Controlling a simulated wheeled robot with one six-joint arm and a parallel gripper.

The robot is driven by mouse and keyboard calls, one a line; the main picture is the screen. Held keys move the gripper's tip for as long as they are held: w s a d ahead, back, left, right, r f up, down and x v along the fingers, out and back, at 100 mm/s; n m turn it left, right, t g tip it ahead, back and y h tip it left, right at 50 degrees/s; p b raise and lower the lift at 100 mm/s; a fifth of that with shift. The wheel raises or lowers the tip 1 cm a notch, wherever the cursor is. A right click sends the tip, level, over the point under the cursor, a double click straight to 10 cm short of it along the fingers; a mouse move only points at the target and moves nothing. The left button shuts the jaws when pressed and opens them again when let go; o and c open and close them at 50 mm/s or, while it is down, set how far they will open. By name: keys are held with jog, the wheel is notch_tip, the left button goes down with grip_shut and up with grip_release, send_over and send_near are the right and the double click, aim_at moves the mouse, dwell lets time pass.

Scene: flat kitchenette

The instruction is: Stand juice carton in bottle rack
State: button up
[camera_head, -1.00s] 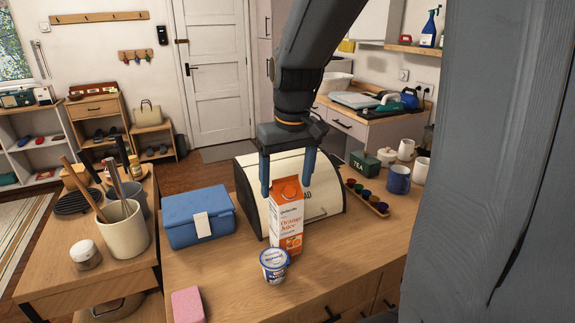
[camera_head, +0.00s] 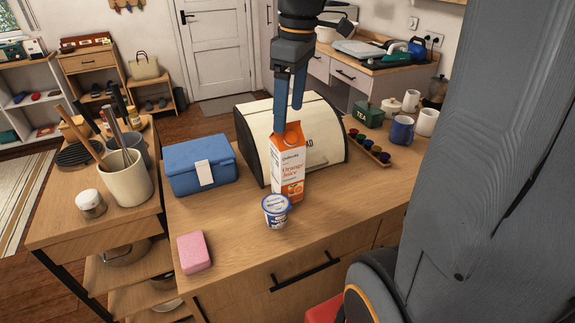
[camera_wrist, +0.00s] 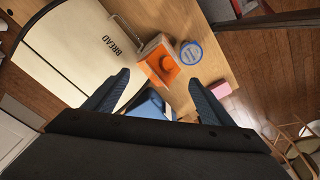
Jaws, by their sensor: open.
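The juice carton (camera_head: 288,170), white and orange, stands upright on the counter in front of the bread bin. In the wrist view its orange top (camera_wrist: 159,65) shows beyond the fingertips, between their directions. My gripper (camera_head: 288,125) is open and empty, pointing down by the carton's top. In the head view the fingers overlap the carton's top edge; I cannot tell whether they touch it. In the wrist view the fingers are spread with nothing between them. I cannot make out a bottle rack in any view.
A yoghurt cup (camera_head: 275,211) stands just in front of the carton. The bread bin (camera_head: 325,140) is close behind it. A blue box (camera_head: 195,165) is left, a pink sponge (camera_head: 195,252) front left, and a spice tray (camera_head: 369,147) right. The counter's front right is clear.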

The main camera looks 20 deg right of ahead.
aim_at(285, 141)
jog(key=n, duration=0.5)
jog(key=shift+w+f+y, duration=0.2)
jog(key=shift+f+y, duration=0.1)
jog(key=shift+f, duration=0.1)
jog(key=n, duration=0.4)
jog(key=shift+w+f+g, duration=0.15)
jog(key=shift+f+g, duration=0.1)
jog(key=shift+g, duration=0.15)
jog(key=shift+a+f+p, duration=0.2)
jog(key=shift+f+p, duration=0.7)
jog(key=shift+f, duration=1.05)
jog(key=shift+a+f+p, duration=0.15)
jog(key=shift+f+p, duration=0.75)
jog(key=shift+f, duration=1.05)
grip_shut()
